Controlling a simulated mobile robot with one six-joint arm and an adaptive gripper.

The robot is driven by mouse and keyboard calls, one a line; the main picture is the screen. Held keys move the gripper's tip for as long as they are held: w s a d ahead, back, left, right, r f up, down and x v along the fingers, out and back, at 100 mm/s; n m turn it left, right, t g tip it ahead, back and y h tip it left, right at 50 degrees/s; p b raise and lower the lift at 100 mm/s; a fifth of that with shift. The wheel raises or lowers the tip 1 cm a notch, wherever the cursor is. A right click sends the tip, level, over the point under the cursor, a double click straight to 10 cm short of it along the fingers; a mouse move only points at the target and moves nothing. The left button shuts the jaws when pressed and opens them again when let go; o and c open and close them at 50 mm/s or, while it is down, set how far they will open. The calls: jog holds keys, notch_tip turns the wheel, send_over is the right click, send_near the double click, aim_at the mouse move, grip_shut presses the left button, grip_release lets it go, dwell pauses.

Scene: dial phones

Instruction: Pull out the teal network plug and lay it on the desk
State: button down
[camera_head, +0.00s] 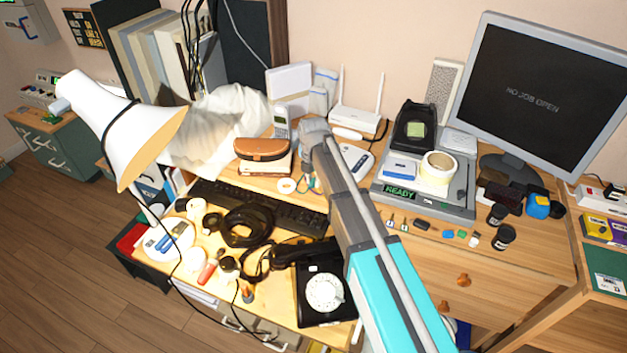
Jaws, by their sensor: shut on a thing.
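My arm reaches across the desk from the lower right. My gripper (308,176) is only partly in view, beside and behind the grey end of the arm, low over the desk behind the keyboard. It is shut on a small teal piece (308,184), which I take to be the teal network plug. The arm hides most of the plug, so I cannot tell whether it is in a socket or touches the desk (395,225).
A white router (356,118) with two antennas stands at the back. A brown case (262,149), a tape roll (287,186) and the keyboard (262,207) lie left of the arm. A grey tray (450,204) stands right, a black dial phone (312,312) in front.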

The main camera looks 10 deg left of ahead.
aim_at(312, 180)
jog(key=shift+r, duration=0.15)
jog(key=shift+r+p, duration=1.85)
jog(key=shift+p, duration=0.15)
jog(key=shift+a, duration=0.15)
